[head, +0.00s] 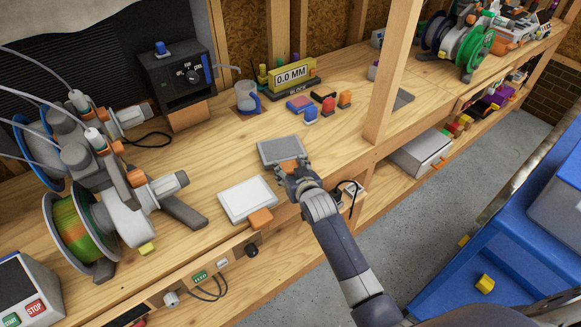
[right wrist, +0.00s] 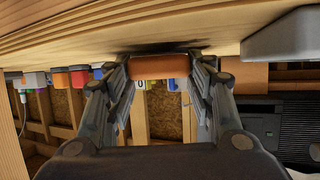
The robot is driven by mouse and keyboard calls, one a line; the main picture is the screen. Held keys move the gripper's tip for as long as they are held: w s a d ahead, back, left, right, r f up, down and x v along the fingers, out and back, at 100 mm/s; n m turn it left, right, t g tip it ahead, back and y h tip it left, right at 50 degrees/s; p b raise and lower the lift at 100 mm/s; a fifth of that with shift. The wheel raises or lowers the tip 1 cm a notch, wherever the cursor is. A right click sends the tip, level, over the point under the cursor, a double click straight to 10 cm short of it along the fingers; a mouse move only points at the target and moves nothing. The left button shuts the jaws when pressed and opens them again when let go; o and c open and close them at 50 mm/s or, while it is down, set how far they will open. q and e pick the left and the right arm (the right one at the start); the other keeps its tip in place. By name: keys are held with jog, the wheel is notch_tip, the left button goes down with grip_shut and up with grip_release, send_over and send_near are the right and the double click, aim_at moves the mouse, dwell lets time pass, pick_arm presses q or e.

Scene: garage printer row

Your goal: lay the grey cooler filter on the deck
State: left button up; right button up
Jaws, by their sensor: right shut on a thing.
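The grey cooler filter (head: 280,149) is a flat grey panel with a pale rim, over the wooden bench top (head: 215,170). My right gripper (head: 288,170) is shut on its orange tab, at the panel's near edge. In the right wrist view the orange tab (right wrist: 164,68) sits between both fingers, very close to the wood; the grey panel is hidden there. I cannot tell if the panel touches the bench. No separate part is clearly marked as the deck. My left gripper is not in view.
A white panel with an orange tab (head: 245,199) lies just left of my right gripper. Small coloured blocks (head: 310,115), a clear jug (head: 247,97) and a black control box (head: 177,72) stand behind. A wooden post (head: 391,75) rises at the right. Spool machinery (head: 110,205) fills the left.

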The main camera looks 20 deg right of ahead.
dwell(0.3)
jog(key=o, duration=1.3)
